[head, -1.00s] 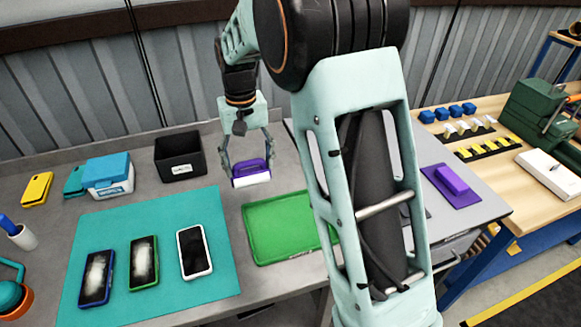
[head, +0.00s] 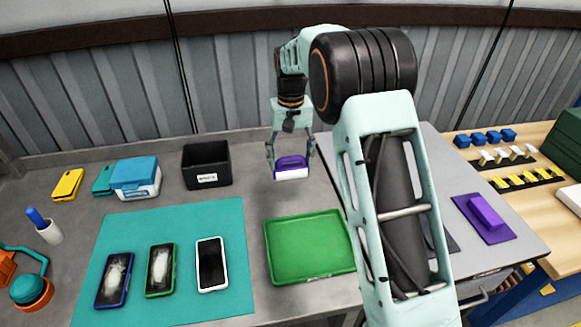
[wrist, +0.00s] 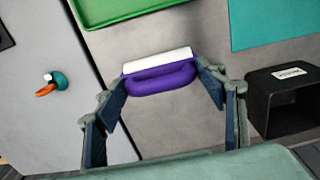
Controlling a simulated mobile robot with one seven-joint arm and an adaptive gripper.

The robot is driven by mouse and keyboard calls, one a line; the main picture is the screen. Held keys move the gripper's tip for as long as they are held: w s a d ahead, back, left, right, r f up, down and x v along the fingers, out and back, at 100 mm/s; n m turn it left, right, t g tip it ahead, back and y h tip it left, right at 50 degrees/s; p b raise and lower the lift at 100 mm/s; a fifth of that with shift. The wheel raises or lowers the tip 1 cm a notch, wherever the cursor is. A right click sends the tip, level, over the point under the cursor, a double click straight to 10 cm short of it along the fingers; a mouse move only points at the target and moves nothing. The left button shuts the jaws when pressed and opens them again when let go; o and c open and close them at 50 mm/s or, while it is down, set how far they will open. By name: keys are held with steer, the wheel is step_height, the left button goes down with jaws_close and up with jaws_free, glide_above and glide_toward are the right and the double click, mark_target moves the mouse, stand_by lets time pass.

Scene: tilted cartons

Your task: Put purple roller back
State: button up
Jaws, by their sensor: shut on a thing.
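The purple roller (head: 291,163) has a purple handle and a white roller strip along one side. My gripper (head: 291,170) is shut on it and holds it above the grey table, behind the green tray (head: 310,272) and right of the black bin (head: 207,180). In the wrist view the roller (wrist: 160,80) lies level between the two fingertips (wrist: 162,75), its white strip towards the green tray (wrist: 120,18).
A teal mat (head: 180,216) holds several phones. Behind it stand a white box with a blue lid (head: 135,180) and a yellow case (head: 67,185). A wooden bench (head: 545,190) with blue, white and yellow pieces is at the right. Bare table surrounds the tray's back edge.

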steer(key=shift+w+a+f+p, duration=0.1)
steer(key=shift+w+f+p, duration=0.35)
steer(key=shift+w+f, duration=0.9)
steer(key=shift+w+f+p, duration=0.4)
steer(key=shift+w+f, duration=0.5)
steer(key=shift+f, duration=1)
steer(key=shift+w+a+f+p, duration=0.1)
steer(key=shift+w+f+p, duration=0.35)
steer(key=shift+w+f, duration=0.9)
steer(key=shift+s+f, duration=0.25)
steer(key=shift+f, duration=0.15)
steer(key=o, duration=1.3)
step_height(320, 180, up, 12)
steer(key=shift+r+b, duration=0.2)
steer(key=shift+b, duration=0.55)
